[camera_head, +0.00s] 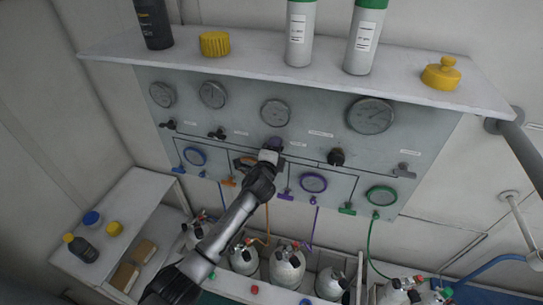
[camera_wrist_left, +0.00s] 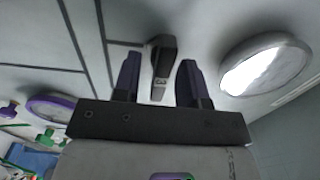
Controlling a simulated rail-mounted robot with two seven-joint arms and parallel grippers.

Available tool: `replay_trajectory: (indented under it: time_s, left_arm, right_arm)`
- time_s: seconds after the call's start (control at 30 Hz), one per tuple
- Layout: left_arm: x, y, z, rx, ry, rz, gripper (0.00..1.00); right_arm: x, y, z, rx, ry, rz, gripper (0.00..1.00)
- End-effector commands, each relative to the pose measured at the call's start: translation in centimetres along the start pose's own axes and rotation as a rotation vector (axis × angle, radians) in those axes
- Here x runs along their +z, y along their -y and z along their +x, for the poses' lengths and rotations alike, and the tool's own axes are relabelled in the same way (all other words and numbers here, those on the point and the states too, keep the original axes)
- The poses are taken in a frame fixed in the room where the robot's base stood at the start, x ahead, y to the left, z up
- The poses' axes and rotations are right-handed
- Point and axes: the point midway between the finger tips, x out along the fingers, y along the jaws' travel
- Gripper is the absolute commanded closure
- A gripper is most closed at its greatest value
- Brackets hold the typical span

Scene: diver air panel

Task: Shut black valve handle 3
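A grey panel (camera_head: 240,115) carries a row of black valve handles under round gauges. My left gripper (camera_head: 273,145) is up against the panel at the third position from the left, below the middle gauge (camera_head: 276,112), and hides the handle there in the head view. In the left wrist view, a black valve handle (camera_wrist_left: 161,62) stands between the two spread dark fingers of my left gripper (camera_wrist_left: 158,82), with gaps on both sides. Other black handles show at left (camera_head: 168,124), second (camera_head: 217,134) and right of the gripper (camera_head: 336,157). My right gripper is not in view.
A white shelf (camera_head: 255,62) with bottles and yellow caps juts out above the panel. Below the handles are coloured gauges, including a purple one (camera_head: 313,182) and a green one (camera_head: 381,195). Gas cylinders (camera_head: 287,268) with hoses stand at the bottom.

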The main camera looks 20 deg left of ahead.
Motion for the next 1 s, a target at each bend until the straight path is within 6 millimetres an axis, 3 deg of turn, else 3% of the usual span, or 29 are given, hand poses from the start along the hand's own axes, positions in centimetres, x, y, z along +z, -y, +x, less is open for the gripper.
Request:
replay_trajectory:
  time_s: [0.17,0.7,1.0]
  left_arm:
    - [0.1,-0.1,-1.5,-0.001,0.001,0.002,0.61]
    - [0.0,-0.2,-10.4,0.0,-0.002,0.001,0.61]
    - [0.0,-0.1,-13.2,0.0,-0.001,0.001,0.61]
  right_arm:
    - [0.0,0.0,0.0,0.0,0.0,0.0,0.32]
    - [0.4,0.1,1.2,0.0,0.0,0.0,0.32]
    - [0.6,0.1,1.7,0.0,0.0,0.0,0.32]
